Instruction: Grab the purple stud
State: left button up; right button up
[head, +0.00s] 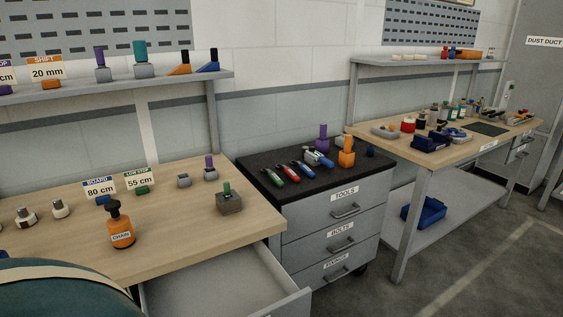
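Several purple pieces show in the head view, and I cannot tell for certain which one is the purple stud. A slim purple stud (209,161) stands upright in a grey block (210,174) near the back of the left wooden table (172,247). A thicker purple peg (100,56) stands on a grey block on the shelf above. A larger purple piece with a wide base (321,139) stands on the black top of the tool cabinet. Neither of my grippers is in view.
On the left table, a green-topped grey-brown block (229,202) and an orange bottle marked CHAIN (120,230) stand in front. An open drawer (235,287) juts out below. Screwdrivers (288,173) lie on the cabinet (336,210). Grey floor (465,255) is clear at right.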

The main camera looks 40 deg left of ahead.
aim_at(209, 157)
jog(key=i+l, duration=0.15)
jog(key=i, duration=0.3)
jog(key=i+l, duration=0.2)
jog(key=i, duration=0.2)
jog(key=i+l, duration=0.15)
jog(key=i, duration=0.3)
jog(key=u, duration=0.05)
